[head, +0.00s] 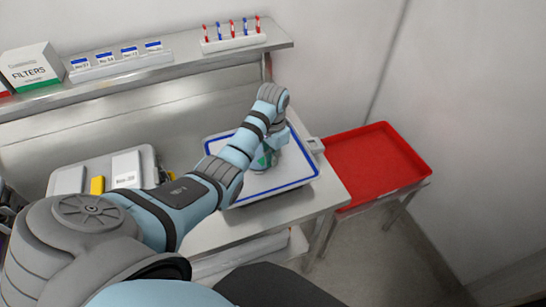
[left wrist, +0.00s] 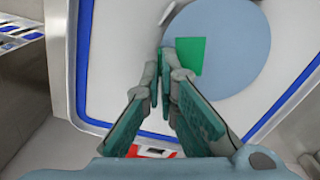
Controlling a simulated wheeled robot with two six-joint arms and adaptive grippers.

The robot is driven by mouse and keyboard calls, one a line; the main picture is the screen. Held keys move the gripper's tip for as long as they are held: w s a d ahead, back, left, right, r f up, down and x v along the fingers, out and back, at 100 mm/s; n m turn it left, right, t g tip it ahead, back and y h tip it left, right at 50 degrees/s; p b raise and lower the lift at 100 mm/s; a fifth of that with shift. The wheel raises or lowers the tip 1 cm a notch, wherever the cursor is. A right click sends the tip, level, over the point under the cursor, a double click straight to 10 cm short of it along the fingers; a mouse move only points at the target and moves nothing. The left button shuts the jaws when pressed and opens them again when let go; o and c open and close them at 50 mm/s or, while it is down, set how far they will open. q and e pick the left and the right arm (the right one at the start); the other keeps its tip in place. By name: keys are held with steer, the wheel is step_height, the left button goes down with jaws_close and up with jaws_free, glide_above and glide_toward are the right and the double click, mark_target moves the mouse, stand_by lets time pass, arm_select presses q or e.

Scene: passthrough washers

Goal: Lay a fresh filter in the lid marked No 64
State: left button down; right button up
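My left gripper (left wrist: 165,68) points down over a white tray with a blue rim (head: 293,184). In the left wrist view its fingertips come almost together. I see no filter clearly between them. Below them lies a flat blue-grey disc (left wrist: 238,62) with a green patch (left wrist: 190,56) and a small label. I cannot tell whether it is the lid, and no No 64 mark is readable. In the head view the wrist hides most of the tray's middle. A white box marked FILTERS (head: 32,68) stands on the shelf at the left. My right gripper is not in view.
The steel shelf (head: 180,72) holds a row of blue-topped labelled holders (head: 128,53) and a rack of red and blue pens (head: 233,36). A red tray (head: 375,160) stands right of the bench. A grey case (head: 92,165) lies left of my forearm.

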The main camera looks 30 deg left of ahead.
arm_select(q)
steer(key=shift+s+f, duration=0.1)
steer(key=shift+f, duration=0.35)
stand_by(0.6)
steer(key=c, duration=1.7)
jaws_free()
steer(key=o, duration=0.5)
steer(key=shift+c, duration=0.2)
steer(key=shift+r, duration=3.55)
